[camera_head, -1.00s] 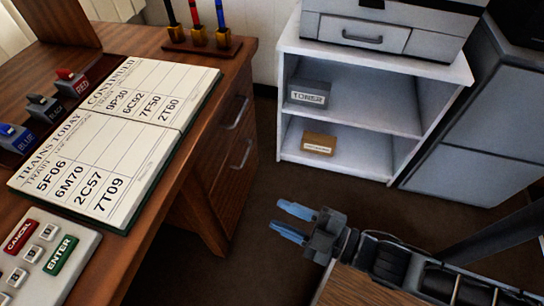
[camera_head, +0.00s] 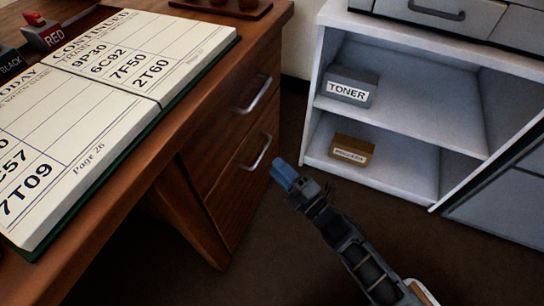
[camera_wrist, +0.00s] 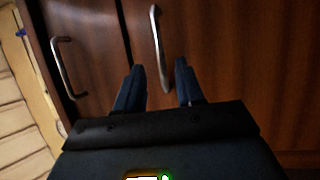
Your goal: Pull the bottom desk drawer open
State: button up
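The wooden desk has two drawers with metal bar handles on its side pedestal, both shut. The bottom drawer (camera_head: 232,190) has a silver handle (camera_head: 258,153), which also shows at the top centre of the wrist view (camera_wrist: 158,45). The upper drawer's handle (camera_head: 252,95) is above it and shows at the left in the wrist view (camera_wrist: 62,66). My gripper (camera_head: 280,170) is just right of the bottom handle, pointing at it. In the wrist view its blue fingers (camera_wrist: 159,70) are apart and empty, with the bottom handle lined up between them. I cannot tell the remaining gap.
An open train book (camera_head: 110,85) and stamps (camera_head: 50,38) lie on the desk top (camera_head: 90,255). A white shelf unit (camera_head: 400,60) with a toner box (camera_head: 347,91) and a small brown box (camera_head: 353,153) stands at the right. Dark floor is clear between.

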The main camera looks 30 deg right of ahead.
jog(key=shift+b+x, duration=0.35)
jog(key=shift+x, duration=2.45)
jog(key=shift+a, duration=0.1)
jog(key=shift+c, duration=0.2)
grip_shut()
